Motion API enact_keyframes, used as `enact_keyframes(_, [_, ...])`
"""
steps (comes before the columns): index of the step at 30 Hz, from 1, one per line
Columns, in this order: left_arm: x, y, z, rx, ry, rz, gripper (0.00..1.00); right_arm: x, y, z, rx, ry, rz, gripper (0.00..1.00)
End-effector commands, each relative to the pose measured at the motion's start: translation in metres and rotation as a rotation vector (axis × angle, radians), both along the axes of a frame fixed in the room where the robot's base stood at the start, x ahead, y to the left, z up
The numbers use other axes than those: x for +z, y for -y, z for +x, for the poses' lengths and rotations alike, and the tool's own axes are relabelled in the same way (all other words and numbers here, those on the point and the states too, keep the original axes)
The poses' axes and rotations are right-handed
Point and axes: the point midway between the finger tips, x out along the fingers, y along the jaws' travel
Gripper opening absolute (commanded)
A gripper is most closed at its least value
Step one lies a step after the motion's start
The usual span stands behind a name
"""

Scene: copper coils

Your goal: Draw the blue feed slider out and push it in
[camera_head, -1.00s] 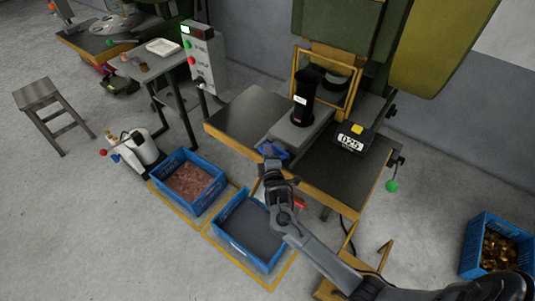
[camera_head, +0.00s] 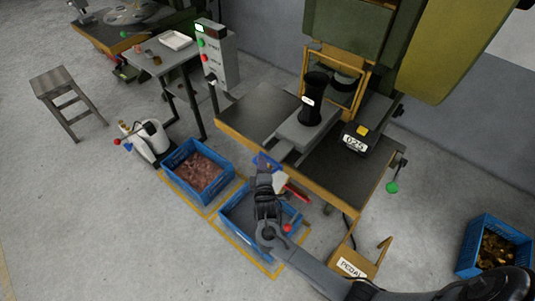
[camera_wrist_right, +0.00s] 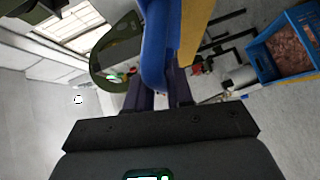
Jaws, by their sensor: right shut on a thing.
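The blue feed slider's handle (camera_head: 264,162) shows just outside the front edge of the press table. A grey slide body (camera_head: 300,131) with a black upright cylinder (camera_head: 314,97) lies on the table behind it. My right gripper (camera_head: 264,182) is at the blue handle, its arm coming from the lower right. In the right wrist view, the blue handle (camera_wrist_right: 157,50) runs down between the dark fingers (camera_wrist_right: 160,98), which are shut on it. The gripper hides part of the handle in the head view. My left gripper is not in view.
A blue crate of copper pieces (camera_head: 225,176) and a grey-bottomed blue crate (camera_head: 226,218) stand on the floor below the table. A red bar (camera_head: 299,192) shows right of the gripper. A pedal box (camera_head: 352,262) stands on the floor at right.

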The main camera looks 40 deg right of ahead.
Motion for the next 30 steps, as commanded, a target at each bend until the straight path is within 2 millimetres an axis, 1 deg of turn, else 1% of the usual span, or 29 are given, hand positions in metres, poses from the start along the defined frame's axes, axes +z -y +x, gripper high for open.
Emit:
enact_keyframes(1, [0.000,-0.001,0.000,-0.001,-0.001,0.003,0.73,0.001,-0.005,0.000,0.006,0.003,0.002,0.00])
enact_keyframes(8, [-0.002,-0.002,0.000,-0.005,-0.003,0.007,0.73,0.001,-0.005,0.001,0.008,0.006,0.001,0.00])
enact_keyframes(9, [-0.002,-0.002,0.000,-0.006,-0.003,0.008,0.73,0.001,-0.005,0.001,0.008,0.006,0.001,0.27])
enact_keyframes(12, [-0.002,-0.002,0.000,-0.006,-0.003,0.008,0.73,0.001,-0.005,0.001,0.007,0.005,0.001,0.40])
enact_keyframes(20, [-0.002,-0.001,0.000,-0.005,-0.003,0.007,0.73,0.001,-0.004,0.000,0.005,0.004,0.001,0.40])
enact_keyframes(23, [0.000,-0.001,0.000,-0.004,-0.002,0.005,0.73,0.001,-0.005,-0.003,0.004,0.003,0.000,0.40])
enact_keyframes(26, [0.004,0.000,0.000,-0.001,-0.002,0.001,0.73,0.003,-0.009,-0.010,0.006,0.003,0.001,0.40])
enact_keyframes(30, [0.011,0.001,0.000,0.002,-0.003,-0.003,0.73,0.007,-0.020,-0.028,0.007,0.002,0.002,0.40])
